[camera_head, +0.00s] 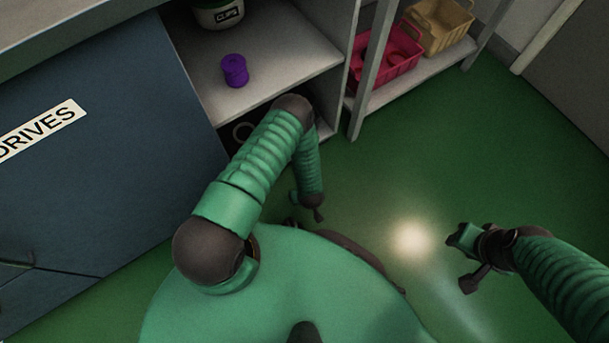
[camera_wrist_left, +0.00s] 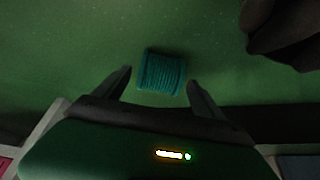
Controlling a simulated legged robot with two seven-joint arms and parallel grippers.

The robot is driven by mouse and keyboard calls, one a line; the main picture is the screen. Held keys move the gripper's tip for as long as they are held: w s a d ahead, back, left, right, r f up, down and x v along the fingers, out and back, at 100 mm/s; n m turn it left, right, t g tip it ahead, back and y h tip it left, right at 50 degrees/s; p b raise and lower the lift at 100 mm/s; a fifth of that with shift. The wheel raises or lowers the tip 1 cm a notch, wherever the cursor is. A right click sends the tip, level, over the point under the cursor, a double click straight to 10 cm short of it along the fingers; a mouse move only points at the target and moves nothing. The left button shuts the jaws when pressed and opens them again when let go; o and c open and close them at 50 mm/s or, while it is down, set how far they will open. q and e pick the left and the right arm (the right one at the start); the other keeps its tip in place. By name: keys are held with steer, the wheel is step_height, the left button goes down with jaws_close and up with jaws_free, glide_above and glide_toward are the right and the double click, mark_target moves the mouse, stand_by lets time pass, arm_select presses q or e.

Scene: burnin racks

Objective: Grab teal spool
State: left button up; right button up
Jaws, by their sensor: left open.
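The teal spool (camera_wrist_left: 162,72) shows in the left wrist view, on the green floor. It appears between and just ahead of the two fingertips of my left gripper (camera_wrist_left: 158,80), with no clear contact. My left gripper is open and empty. In the head view my left gripper (camera_head: 306,208) points down beside the low shelf, and I cannot see the teal spool there; my arm or body seems to hide it. My right gripper (camera_head: 463,262) is out to the right above the floor, its fingers apart with nothing seen between them.
A purple spool (camera_head: 234,71) stands on the shelf (camera_head: 282,62) near a CLIPS tub (camera_head: 218,13). A dark ring-like thing (camera_head: 243,131) is in the lower compartment. A red bin (camera_head: 388,58) and a tan bin (camera_head: 440,24) sit on the rack. Floor to the right is clear.

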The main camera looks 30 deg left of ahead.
arm_select(q)
steer(key=shift+x, duration=1.1)
steer(key=shift+d+r, duration=0.1)
steer(key=shift+c, duration=0.6)
steer(key=c, duration=1.5)
